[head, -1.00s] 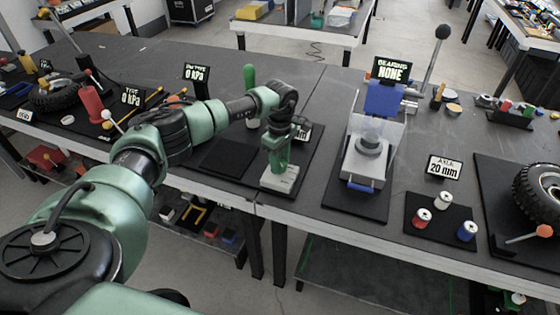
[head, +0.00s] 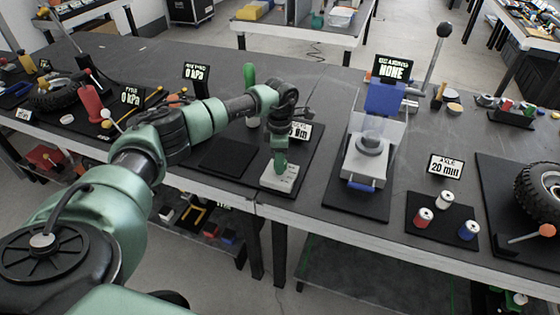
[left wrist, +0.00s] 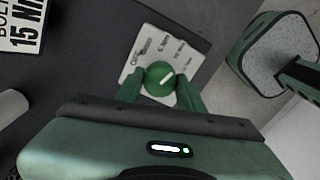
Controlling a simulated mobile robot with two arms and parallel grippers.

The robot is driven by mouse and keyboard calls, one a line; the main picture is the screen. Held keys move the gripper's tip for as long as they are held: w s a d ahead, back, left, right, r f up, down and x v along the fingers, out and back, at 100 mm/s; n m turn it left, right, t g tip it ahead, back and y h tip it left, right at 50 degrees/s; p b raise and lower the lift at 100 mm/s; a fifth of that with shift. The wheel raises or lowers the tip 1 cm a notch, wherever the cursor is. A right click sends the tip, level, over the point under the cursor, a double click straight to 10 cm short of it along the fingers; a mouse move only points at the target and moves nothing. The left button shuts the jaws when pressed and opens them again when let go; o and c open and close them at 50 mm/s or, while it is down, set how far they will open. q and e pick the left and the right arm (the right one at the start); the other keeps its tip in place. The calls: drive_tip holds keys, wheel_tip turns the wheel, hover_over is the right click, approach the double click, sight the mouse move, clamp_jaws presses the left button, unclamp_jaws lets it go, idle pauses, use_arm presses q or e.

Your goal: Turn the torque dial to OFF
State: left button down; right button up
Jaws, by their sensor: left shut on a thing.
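The torque dial is a round green knob (left wrist: 160,76) with a white pointer mark, on a pale grey box (head: 281,179). In the left wrist view the mark slants up to the right, away from the word that looks like OFF at the plate's upper left. Other printed settings run along the plate to the right, small and blurred. My left gripper (head: 280,160) reaches down onto the box from above. Its two green fingers (left wrist: 160,90) are shut on the dial, one on each side. In the head view the gripper hides most of the dial. My right gripper is not in view.
A sign reading 15 Nm (head: 299,131) stands behind the gripper; it also shows in the left wrist view (left wrist: 22,22). The table's front edge is close to the box.

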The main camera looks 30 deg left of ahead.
use_arm(q)
drive_tip(key=n, duration=0.5)
drive_tip(key=shift+n, duration=0.3)
drive_tip(key=n+p, duration=0.1)
drive_tip(key=n, duration=0.4)
drive_tip(key=shift+r, duration=0.1)
drive_tip(key=n+p, duration=0.1)
drive_tip(key=n, duration=0.4)
drive_tip(key=shift+n, duration=0.4)
drive_tip(key=shift+w+n+p, duration=0.1)
drive_tip(key=shift+n+p, duration=0.75)
drive_tip(key=shift+n, duration=1.45)
drive_tip(key=c, duration=0.9)
unclamp_jaws()
